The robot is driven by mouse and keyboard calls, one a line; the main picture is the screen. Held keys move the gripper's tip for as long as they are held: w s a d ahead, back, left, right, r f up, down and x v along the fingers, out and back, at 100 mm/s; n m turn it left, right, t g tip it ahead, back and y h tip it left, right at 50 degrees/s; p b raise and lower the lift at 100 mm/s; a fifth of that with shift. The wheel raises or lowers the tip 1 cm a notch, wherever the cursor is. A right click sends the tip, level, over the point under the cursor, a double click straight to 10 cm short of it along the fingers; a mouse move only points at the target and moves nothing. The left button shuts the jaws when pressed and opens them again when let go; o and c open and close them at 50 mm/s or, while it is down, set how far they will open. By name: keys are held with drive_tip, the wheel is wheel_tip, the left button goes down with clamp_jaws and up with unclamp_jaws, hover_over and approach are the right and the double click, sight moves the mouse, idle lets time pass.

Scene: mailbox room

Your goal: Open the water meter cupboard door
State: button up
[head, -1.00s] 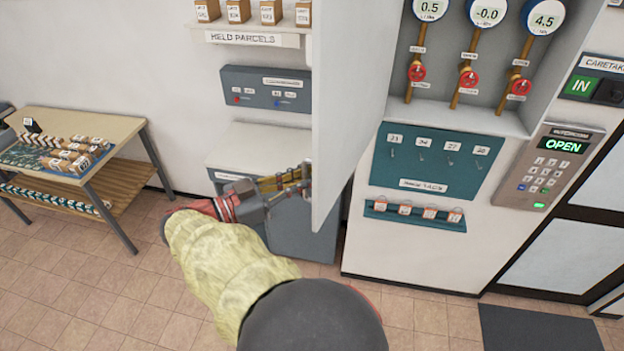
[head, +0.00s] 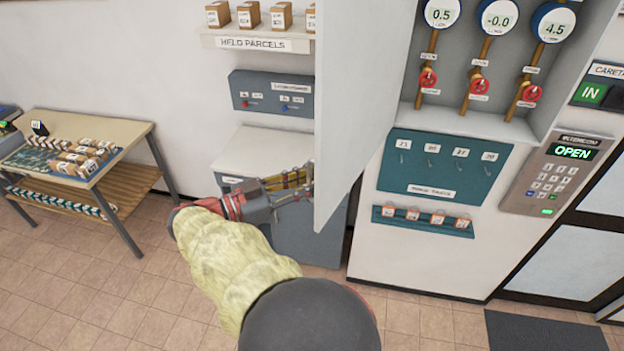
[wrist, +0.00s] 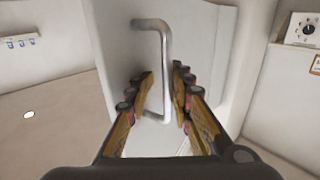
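The water meter cupboard door (head: 345,90) is a pale panel standing swung wide open, seen nearly edge-on in the head view. The open cupboard (head: 490,105) shows its gauges and red valves to the right. In the wrist view, the door's grey bar handle (wrist: 165,60) stands upright on the door face (wrist: 200,45). My gripper (wrist: 164,80) is open, with a finger on each side of the handle's bar and visible gaps. In the head view my gripper (head: 300,180) is at the door's left side, its tips partly hidden by the door edge.
A teal hook board (head: 445,165) and small tag rack (head: 422,220) are below the cupboard, with a keypad (head: 553,175) to their right. A grey cabinet (head: 305,235) stands behind my gripper. A table (head: 125,130) is at left; floor between is clear.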

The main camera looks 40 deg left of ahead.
idle(0.3)
drive_tip(key=v, duration=0.7)
drive_tip(key=shift+s+a, duration=0.1)
drive_tip(key=shift+a, duration=0.05)
idle(0.4)
